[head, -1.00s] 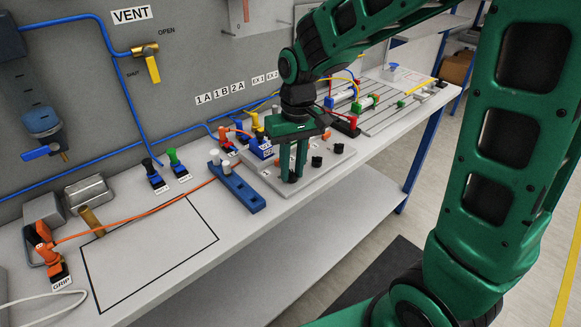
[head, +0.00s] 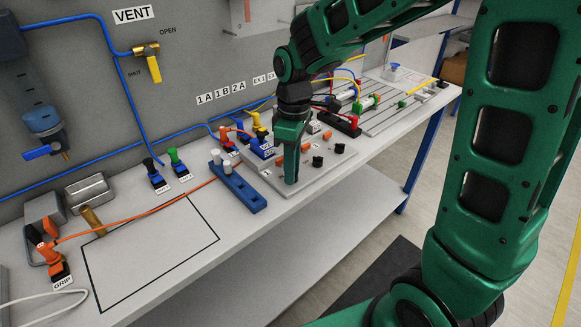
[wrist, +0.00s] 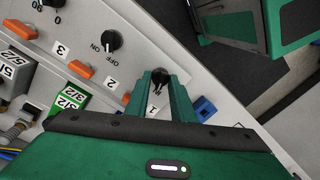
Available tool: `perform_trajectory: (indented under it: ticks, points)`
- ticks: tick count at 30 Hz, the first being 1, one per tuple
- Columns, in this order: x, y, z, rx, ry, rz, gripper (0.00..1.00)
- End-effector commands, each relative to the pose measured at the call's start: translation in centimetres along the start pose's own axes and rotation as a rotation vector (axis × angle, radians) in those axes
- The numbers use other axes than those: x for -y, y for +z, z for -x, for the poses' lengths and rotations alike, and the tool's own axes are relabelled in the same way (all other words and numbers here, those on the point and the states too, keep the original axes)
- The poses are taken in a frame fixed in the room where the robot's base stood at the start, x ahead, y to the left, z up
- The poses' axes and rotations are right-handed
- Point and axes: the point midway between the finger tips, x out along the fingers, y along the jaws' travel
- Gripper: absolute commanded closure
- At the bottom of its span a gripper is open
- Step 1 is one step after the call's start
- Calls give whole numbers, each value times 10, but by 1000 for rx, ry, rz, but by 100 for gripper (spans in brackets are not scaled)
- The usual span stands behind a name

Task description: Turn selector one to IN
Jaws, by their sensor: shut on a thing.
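Selector one is a small black knob (wrist: 160,73) on the grey panel (wrist: 215,92), beside the label 1 (wrist: 153,112). In the wrist view it sits between the fingertips of my gripper (wrist: 163,84), which is shut on it. In the head view my gripper (head: 291,181) points straight down onto the near left part of the panel (head: 343,163), seen edge-on, and hides the knob.
Selector two (wrist: 112,41) with OFF and ON marks stands beside it, and another knob (wrist: 55,3) lies further up left.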

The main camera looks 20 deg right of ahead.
Motion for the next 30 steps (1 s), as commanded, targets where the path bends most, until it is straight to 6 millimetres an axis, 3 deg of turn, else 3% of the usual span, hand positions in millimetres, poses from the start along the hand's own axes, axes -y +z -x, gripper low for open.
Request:
perform_trajectory:
  ticks: [12, 27, 28, 30]
  points:
    - [-3, 1, 1, 10, 5, 154, 100]
    - [-4, 1, 1, 11, 6, 170, 100]
    - [-4, 1, 1, 11, 6, 169, 73]
    - [-4, 1, 1, 11, 6, 170, 59]
